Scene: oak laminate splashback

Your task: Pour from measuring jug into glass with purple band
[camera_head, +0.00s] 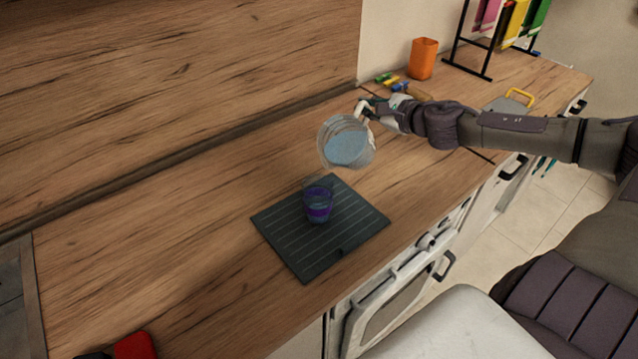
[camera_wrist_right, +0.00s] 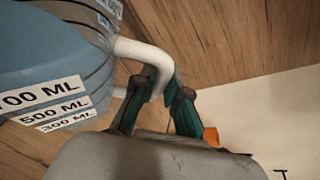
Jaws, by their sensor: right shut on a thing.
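The clear measuring jug (camera_head: 347,146) holds blue liquid and is tilted, its mouth facing down and left, in the air above and a little right of the glass. My right gripper (camera_head: 366,108) is shut on the jug's white handle. In the right wrist view the gripper (camera_wrist_right: 160,95) grips that handle, and the jug (camera_wrist_right: 45,75) shows ML labels. The glass with purple band (camera_head: 318,203) stands upright on a dark ridged mat (camera_head: 349,241). Something bluish shows inside the glass. No stream between jug and glass can be made out. My left gripper is not in view.
An orange cup (camera_head: 423,58) and small coloured items (camera_head: 388,79) stand at the back right. A black rack with coloured cloths (camera_head: 494,30) is farther right. A red object (camera_head: 134,346) lies at the front left. The counter left of the mat is clear.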

